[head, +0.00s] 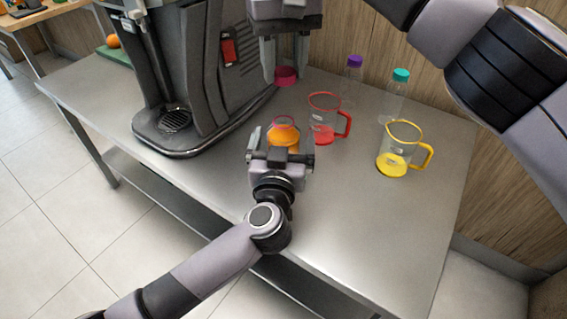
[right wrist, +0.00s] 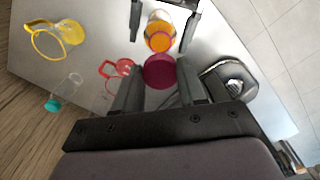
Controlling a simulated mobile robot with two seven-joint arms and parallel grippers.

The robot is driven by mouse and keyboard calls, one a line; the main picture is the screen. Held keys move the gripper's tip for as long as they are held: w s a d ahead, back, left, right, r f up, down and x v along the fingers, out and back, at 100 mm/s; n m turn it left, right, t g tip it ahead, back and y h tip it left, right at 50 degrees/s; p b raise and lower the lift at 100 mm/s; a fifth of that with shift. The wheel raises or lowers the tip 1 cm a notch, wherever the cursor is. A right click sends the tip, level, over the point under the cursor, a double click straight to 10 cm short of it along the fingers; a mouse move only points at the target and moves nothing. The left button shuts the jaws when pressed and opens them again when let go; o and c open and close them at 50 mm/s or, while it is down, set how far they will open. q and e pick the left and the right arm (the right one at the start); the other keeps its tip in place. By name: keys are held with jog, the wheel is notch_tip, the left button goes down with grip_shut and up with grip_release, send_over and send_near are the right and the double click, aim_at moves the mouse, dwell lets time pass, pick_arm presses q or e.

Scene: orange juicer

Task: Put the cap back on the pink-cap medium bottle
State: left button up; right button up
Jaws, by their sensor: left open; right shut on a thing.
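The medium bottle (head: 283,134) stands uncapped on the steel table, with orange juice inside and a pink ring at its open mouth. It also shows in the right wrist view (right wrist: 160,34). My left gripper (head: 280,143) is open, with its fingers on either side of the bottle; contact is not clear. My right gripper (head: 286,70) is shut on the pink cap (head: 286,77). The cap is above and a little behind the bottle in the head view, apart from it. In the right wrist view the cap (right wrist: 160,71) lies between the fingertips, just below the bottle's mouth in the picture.
A large dark juicer (head: 200,70) stands left of the bottle. A red-rimmed jug (head: 323,120) is close on the right, a yellow-rimmed jug (head: 396,150) farther right. A purple-capped bottle (head: 353,80) and a teal-capped bottle (head: 394,96) stand behind. The table's front right is clear.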

pick_arm(q)
jog(key=shift+w, duration=0.15)
jog(key=c, duration=1.5)
pick_arm(e)
send_over(284, 116)
jog(key=shift+f, duration=2.5)
jog(key=shift+f, duration=0.1)
jog(key=shift+f, duration=0.8)
jog(key=shift+f, duration=0.6)
